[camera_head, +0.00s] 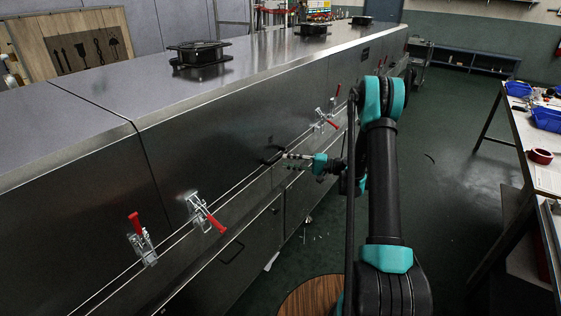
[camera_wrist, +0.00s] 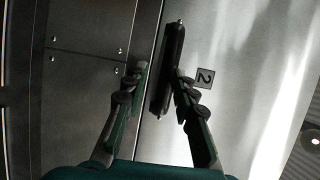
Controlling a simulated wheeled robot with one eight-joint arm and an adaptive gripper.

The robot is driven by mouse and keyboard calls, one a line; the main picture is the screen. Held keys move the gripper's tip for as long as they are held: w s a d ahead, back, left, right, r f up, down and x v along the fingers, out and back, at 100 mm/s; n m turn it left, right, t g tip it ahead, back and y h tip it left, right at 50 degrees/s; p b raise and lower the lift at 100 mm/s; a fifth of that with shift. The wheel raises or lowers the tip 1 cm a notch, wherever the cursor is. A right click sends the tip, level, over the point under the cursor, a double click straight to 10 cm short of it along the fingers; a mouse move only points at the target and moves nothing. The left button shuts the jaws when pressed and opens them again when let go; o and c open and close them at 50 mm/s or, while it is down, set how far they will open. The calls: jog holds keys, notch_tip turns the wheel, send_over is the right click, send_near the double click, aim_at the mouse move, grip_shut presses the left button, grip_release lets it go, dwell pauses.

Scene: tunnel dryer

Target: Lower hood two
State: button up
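Hood two is the long brushed-metal cover (camera_head: 225,135) on the tunnel dryer. In the wrist view its bright panel (camera_wrist: 240,50) carries a small "2" plate (camera_wrist: 205,78). A dark bar handle (camera_wrist: 172,60) on the panel shows between my fingers. My gripper (camera_wrist: 161,70) is open, with one finger on each side of the handle's lower part. The right fingertip looks very close to the handle; I cannot tell whether it touches. In the head view my gripper (camera_head: 284,156) reaches the hood's front near its lower edge, and the handle (camera_head: 271,158) is small and dark.
Toggle clamps with red handles line the hood seam: two at left (camera_head: 142,244) (camera_head: 203,213), others beyond my gripper (camera_head: 325,121). Black vents (camera_head: 200,54) stand on the hood top. A workbench (camera_head: 540,180) with blue bins stands at right. The green floor between is mostly open.

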jog(key=s+d, duration=0.1)
jog(key=d, duration=0.6)
jog(key=shift+s+d, duration=0.2)
jog(key=shift+d, duration=0.05)
jog(key=shift+r, duration=0.1)
jog(key=s+a+r+h, duration=0.2)
jog(key=s+r+h, duration=0.2)
jog(key=s+h, duration=0.65)
jog(key=s+d+f+n+h, duration=0.1)
jog(key=s+d+h, duration=0.2)
jog(key=s, duration=0.9)
jog(key=s+d+f+n+h, duration=0.1)
jog(key=s+d+h, duration=0.3)
jog(key=s+d, duration=0.4)
jog(key=s, duration=0.4)
jog(key=shift+d+f+t, duration=0.25)
jog(key=shift+d+t, duration=0.1)
jog(key=shift+t, duration=0.05)
